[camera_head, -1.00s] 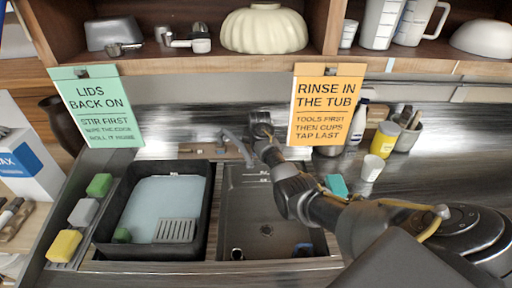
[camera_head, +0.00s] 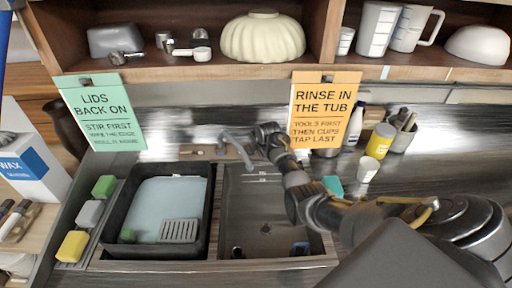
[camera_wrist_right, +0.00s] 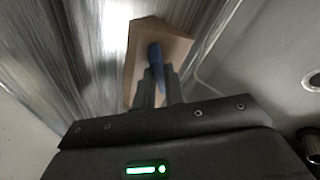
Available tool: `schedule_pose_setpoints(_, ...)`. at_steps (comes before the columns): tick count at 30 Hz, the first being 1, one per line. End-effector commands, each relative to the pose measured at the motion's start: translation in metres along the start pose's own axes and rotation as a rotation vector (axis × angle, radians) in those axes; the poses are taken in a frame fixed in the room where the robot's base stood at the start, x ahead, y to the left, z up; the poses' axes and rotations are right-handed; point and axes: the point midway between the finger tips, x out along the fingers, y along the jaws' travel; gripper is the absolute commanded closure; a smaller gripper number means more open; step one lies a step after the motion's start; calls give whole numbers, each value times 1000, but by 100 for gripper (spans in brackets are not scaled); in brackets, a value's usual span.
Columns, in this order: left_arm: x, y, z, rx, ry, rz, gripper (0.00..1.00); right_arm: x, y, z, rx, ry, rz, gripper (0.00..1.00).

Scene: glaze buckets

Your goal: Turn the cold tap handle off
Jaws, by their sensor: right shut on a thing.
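The blue cold tap handle (camera_wrist_right: 156,54) stands on a light wooden block in the right wrist view. My right gripper (camera_wrist_right: 158,82) is shut on its lower part, between two dark fingers. In the head view my right gripper (camera_head: 266,134) is at the back edge of the sink, just right of the grey tap spout (camera_head: 236,146). The handle is hidden there behind the gripper. My left gripper is not in view.
The sink basin (camera_head: 250,215) lies in front of the tap. A black tub (camera_head: 108,240) with pale water stands left of it. An orange sign (camera_head: 325,108) hangs close to my right gripper.

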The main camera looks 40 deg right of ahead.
Motion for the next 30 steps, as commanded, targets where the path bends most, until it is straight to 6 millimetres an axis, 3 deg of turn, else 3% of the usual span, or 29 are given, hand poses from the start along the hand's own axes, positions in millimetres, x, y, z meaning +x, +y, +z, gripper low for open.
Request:
schedule_pose_setpoints(15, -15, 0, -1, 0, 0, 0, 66, 0, -6, 2, 386, -4, 85, 100)
schedule_pose_setpoints(30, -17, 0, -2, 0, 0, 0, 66, 2, -8, 1, 500, -6, 109, 100)
